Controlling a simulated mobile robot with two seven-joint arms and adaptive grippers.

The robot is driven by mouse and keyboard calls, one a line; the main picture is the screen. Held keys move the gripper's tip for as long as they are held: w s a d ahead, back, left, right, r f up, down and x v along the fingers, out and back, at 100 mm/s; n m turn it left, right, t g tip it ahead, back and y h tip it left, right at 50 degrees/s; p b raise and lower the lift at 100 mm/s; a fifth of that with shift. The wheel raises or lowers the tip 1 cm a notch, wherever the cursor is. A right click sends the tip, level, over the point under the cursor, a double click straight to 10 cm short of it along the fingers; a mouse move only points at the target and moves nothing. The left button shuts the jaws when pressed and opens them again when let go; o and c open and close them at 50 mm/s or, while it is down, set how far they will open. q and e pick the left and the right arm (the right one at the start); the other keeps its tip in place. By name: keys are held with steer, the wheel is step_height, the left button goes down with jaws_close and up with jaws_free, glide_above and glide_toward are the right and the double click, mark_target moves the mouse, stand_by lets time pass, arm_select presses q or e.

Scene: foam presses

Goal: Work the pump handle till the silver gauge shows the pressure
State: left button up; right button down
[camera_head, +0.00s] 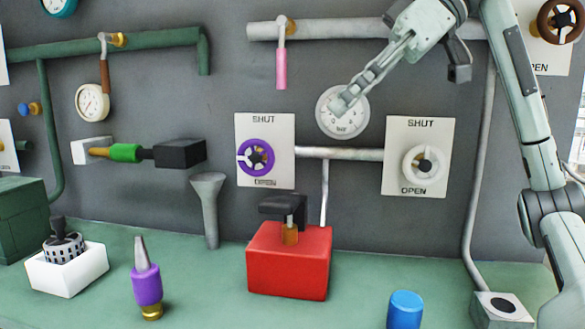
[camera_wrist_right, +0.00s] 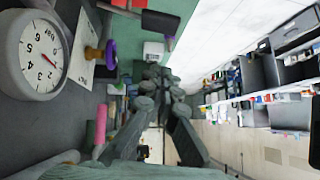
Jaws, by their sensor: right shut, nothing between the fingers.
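The silver gauge (camera_head: 357,108), round with a white dial, hangs on the grey wall at upper middle. It also shows at the left of the right wrist view (camera_wrist_right: 28,55), turned, with part of its needle visible. A red box (camera_head: 287,268) with a black handle (camera_head: 283,204) on a brass stem stands on the green bench; it looks like the pump. My right gripper (camera_head: 342,105) is shut and empty in front of the gauge, hiding part of its dial. It is above and right of the black handle, well apart from it. My left gripper is not in view.
A purple valve wheel (camera_head: 255,157) and a white valve wheel (camera_head: 424,163) sit on SHUT/OPEN plates. A pink-handled lever (camera_head: 281,68) hangs from the upper pipe. A purple nozzle (camera_head: 147,284), a white box (camera_head: 67,277) and a blue cylinder (camera_head: 405,310) stand on the bench.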

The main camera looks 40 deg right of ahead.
glide_above(271, 199)
steer(key=s+d, duration=0.2)
steer(key=d, duration=0.1)
step_height(271, 199, down, 7)
steer(key=shift+w+a+f, duration=0.1)
steer(key=shift+w, duration=0.05)
steer(key=shift+w+f, duration=0.15)
steer(key=shift+f, duration=0.5)
steer(key=shift+a+f, duration=0.1)
steer(key=shift+f, duration=0.15)
steer(key=shift+s+a+f, duration=0.15)
steer(key=shift+s+f, duration=0.05)
steer(key=shift+f, duration=0.7)
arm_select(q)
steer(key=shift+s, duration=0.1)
arm_select(e)
steer(key=shift+f, duration=0.1)
